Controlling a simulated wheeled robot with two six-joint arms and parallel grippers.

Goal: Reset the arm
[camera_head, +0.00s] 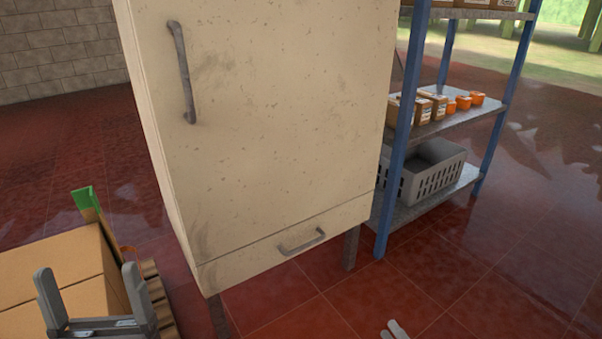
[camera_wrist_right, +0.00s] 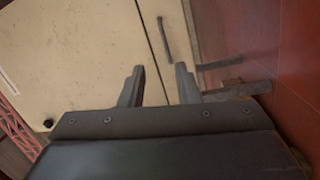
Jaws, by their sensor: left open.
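My left gripper (camera_head: 87,272) is at the lower left in the head view. Its two grey fingers point up and stand wide apart, with nothing between them, in front of the cardboard boxes. My right gripper (camera_head: 394,329) shows only as small grey fingertips at the bottom edge of the head view. In the right wrist view, the right gripper (camera_wrist_right: 160,69) has its two dark fingers apart and nothing held between them. The cream cabinet (camera_head: 270,90) lies beyond the fingers, and its drawer handle (camera_wrist_right: 165,40) shows past the tips without visible contact.
The cabinet's door handle (camera_head: 182,72) and lower drawer (camera_head: 240,262) are shut against its front. A blue-framed shelf (camera_head: 393,175) with a grey crate (camera_head: 430,178) stands at right. Cardboard boxes (camera_head: 70,262) are at lower left. Red floor (camera_head: 480,280) is clear at lower right.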

